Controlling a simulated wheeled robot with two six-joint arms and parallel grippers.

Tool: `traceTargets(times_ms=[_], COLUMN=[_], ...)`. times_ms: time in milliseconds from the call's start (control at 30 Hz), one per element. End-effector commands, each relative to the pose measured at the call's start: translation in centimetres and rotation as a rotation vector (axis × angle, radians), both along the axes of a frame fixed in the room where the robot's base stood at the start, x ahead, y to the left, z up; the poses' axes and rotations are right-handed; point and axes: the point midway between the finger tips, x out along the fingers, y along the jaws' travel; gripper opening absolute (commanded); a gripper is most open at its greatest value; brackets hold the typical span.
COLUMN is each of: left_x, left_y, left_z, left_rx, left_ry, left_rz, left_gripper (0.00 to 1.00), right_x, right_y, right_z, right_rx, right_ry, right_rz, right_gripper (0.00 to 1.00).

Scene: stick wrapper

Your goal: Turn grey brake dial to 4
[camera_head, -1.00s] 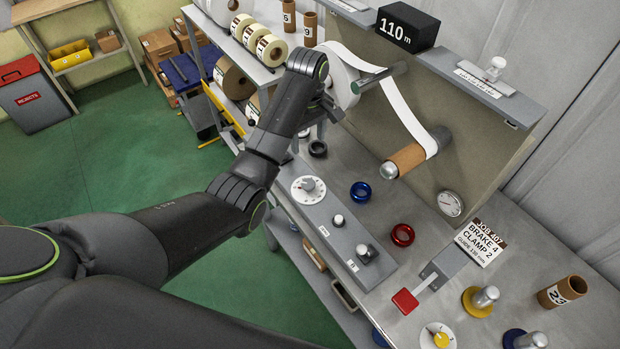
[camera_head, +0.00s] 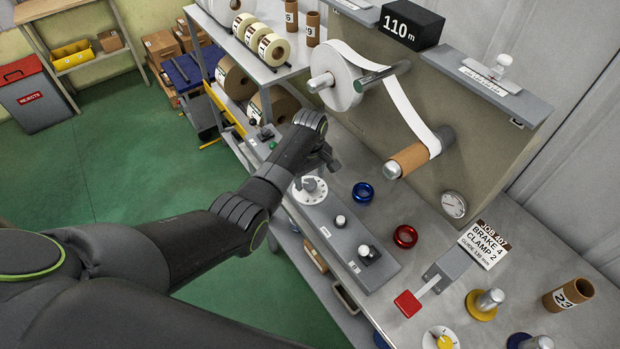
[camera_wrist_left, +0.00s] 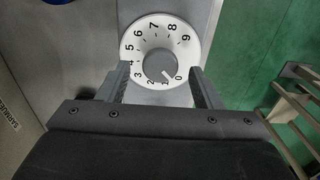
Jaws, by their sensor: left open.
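The grey brake dial (camera_head: 314,184) is a grey knob on a white numbered disc at the far end of the grey control panel. My left gripper (camera_head: 326,160) is close to it and partly covers it from above. In the left wrist view the knob (camera_wrist_left: 157,64) lies ahead of and between my two open fingers (camera_wrist_left: 160,88). The numbers 0 to 9 ring the disc (camera_wrist_left: 187,50). The knob's white line points toward the gap between 0 and 1. I cannot tell whether the fingers touch the disc. My right gripper is not in view.
The job card (camera_head: 484,244) reads BRAKE 4, CLAMP 2. A paper roll (camera_head: 338,83) hangs above. A yellow dial (camera_head: 441,339) is nearer.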

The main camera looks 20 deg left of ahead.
Motion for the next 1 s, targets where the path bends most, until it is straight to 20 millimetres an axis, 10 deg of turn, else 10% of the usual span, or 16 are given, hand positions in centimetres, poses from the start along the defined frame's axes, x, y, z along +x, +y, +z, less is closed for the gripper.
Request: traceTargets(times_ms=[500,833,1000], left_x=[0.0,0.0,0.0], left_y=[0.0,0.0,0.0], left_z=[-1.5,-1.5,-1.4], left_rx=[-0.001,0.000,0.000], left_ry=[-0.001,0.000,0.000], left_rz=[0.000,0.000,-0.006], left_gripper=[0.59,0.17,0.15], right_x=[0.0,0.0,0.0], right_y=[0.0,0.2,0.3], right_z=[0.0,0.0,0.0], right_rx=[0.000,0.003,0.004], right_ry=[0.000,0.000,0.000], right_rz=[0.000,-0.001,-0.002], right_gripper=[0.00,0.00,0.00])
